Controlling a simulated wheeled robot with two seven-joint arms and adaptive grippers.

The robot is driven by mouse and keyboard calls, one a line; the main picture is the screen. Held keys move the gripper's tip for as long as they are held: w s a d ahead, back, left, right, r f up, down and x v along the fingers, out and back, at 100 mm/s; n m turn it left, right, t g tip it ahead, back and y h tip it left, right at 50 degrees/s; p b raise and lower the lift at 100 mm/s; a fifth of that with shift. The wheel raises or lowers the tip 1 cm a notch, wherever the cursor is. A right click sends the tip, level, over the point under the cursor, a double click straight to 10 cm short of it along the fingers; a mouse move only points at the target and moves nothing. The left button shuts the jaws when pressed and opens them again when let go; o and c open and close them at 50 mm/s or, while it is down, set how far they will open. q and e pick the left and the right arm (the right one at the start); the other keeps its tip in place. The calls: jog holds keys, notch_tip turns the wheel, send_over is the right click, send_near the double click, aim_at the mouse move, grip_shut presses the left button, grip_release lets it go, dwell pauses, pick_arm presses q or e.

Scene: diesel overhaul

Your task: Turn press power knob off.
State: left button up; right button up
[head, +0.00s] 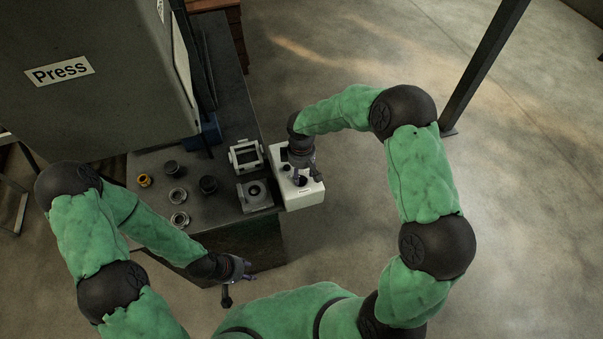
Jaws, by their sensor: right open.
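A white control box (301,195) is fixed at the right edge of the dark press table (222,220). Its top has dark controls; a small dark knob (286,168) shows left of my gripper, but I cannot tell whether it is the power knob. My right gripper (308,182) is over the box, pointing down, open, with its fingers close to the top face. It hides part of the box's top. My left gripper (238,290) hangs low in front of the table, away from the box; whether it is open or shut is unclear.
The large grey press cabinet (90,110) with a "Press" label stands at the left. Several rings and dark cups lie on the table, with a grey frame (245,157) and a square block (254,196) beside the box. A dark post (478,75) stands at the right. Floor there is clear.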

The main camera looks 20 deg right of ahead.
notch_tip(320, 180, up, 11)
jog(key=shift+f, duration=0.15)
dwell(0.7)
